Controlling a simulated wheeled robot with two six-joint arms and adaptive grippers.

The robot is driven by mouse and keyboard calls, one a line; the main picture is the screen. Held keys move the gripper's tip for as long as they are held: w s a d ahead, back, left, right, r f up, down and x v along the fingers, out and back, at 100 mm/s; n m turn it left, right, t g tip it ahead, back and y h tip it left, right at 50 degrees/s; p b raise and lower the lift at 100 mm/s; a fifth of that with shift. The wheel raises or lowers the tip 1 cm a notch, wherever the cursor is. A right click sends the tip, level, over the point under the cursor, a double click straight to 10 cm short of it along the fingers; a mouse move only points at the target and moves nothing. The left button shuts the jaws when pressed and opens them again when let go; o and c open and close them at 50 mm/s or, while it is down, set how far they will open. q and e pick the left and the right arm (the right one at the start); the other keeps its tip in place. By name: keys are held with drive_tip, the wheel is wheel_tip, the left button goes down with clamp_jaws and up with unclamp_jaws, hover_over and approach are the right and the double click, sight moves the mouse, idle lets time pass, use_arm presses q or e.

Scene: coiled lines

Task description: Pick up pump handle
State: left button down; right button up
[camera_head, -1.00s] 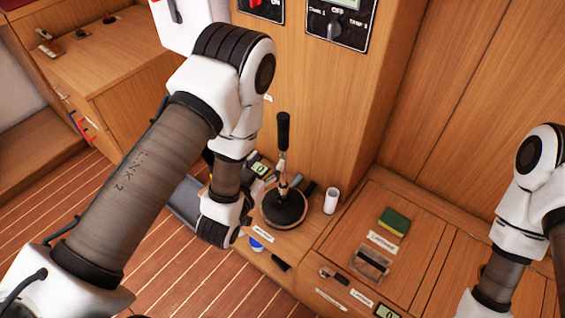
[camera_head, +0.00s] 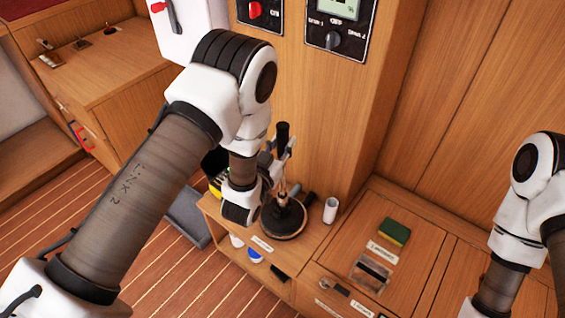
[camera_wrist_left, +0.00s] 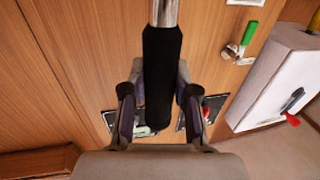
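The pump handle is a black grip on a thin metal rod (camera_head: 283,134). It stands nearly upright from a round dark pump base (camera_head: 285,218) on the low wooden shelf. My left gripper (camera_head: 278,152) is at the grip, below its top end. In the left wrist view the black grip (camera_wrist_left: 162,75) runs between the two fingers, with narrow gaps beside it; the fingers look open, and contact is not clear. The grip hides part of the fingertips there. The right arm (camera_head: 525,200) shows at the right edge, but its gripper is out of view.
A white cup (camera_head: 330,210) stands right of the pump base. A green sponge (camera_head: 394,232) lies on the counter further right. A wooden wall with a control panel (camera_head: 340,28) rises behind, and a white box (camera_head: 190,25) hangs upper left.

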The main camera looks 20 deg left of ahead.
sight(282, 125)
use_arm(q)
wheel_tip(282, 125, up, 10)
drive_tip(key=shift+r+p, duration=0.1)
drive_tip(key=shift+p, duration=0.35)
idle(0.4)
